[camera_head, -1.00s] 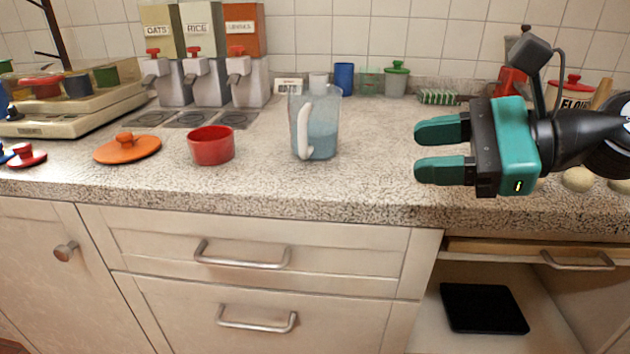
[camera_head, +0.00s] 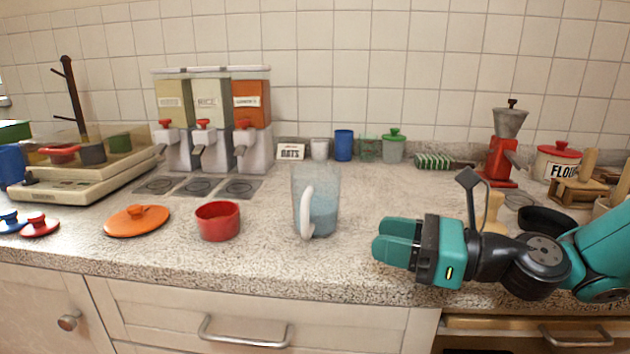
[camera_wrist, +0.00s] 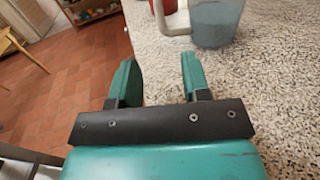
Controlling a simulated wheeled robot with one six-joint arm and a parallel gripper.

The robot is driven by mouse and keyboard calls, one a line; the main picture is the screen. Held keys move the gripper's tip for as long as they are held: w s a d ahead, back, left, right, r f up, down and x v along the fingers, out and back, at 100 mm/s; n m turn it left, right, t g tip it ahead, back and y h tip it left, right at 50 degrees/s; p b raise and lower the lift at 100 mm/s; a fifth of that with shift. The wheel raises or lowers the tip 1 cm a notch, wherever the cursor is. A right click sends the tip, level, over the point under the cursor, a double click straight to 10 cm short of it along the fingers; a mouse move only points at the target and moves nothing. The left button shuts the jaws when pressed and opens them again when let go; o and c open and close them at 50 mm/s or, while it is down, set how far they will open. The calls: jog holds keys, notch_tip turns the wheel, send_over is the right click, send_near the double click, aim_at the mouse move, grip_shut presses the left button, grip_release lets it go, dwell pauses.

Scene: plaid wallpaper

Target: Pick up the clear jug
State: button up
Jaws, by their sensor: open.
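The clear jug (camera_head: 324,207) stands upright on the speckled counter, bluish and see-through, with a white handle (camera_head: 306,212) on its left front side. In the wrist view the jug's lower part (camera_wrist: 215,22) shows at the top, beyond my fingers and cut off by the frame edge, with its handle to the left. My gripper (camera_head: 376,243) is to the right of the jug and nearer the counter's front edge, its fingers pointing left. It is open and empty, and apart from the jug. In the wrist view its fingertips (camera_wrist: 158,62) show a clear gap.
A red pot (camera_head: 218,222) and an orange lid (camera_head: 137,221) lie left of the jug. Dispensers (camera_head: 212,125), a blue cup (camera_head: 343,146) and a green-lidded jar (camera_head: 393,147) stand behind. The counter around the jug is clear.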

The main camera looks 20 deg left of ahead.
aim_at(305, 236)
jog(key=shift+a+r+p, duration=0.35)
jog(key=shift+a+p, duration=0.1)
jog(key=shift+p, duration=0.2)
jog(key=a, duration=0.2)
jog(key=a+p, duration=0.1)
jog(key=a, duration=0.3)
jog(key=shift+w+a+f, duration=0.1)
jog(key=shift+f, duration=0.25)
jog(key=shift+w+a+p, duration=0.15)
jog(key=shift+a+p, duration=0.05)
jog(key=shift+a, duration=1.35)
jog(key=shift+w+a+p, duration=0.1)
jog(key=shift+a+p, duration=0.1)
jog(key=shift+a, duration=1.3)
grip_shut()
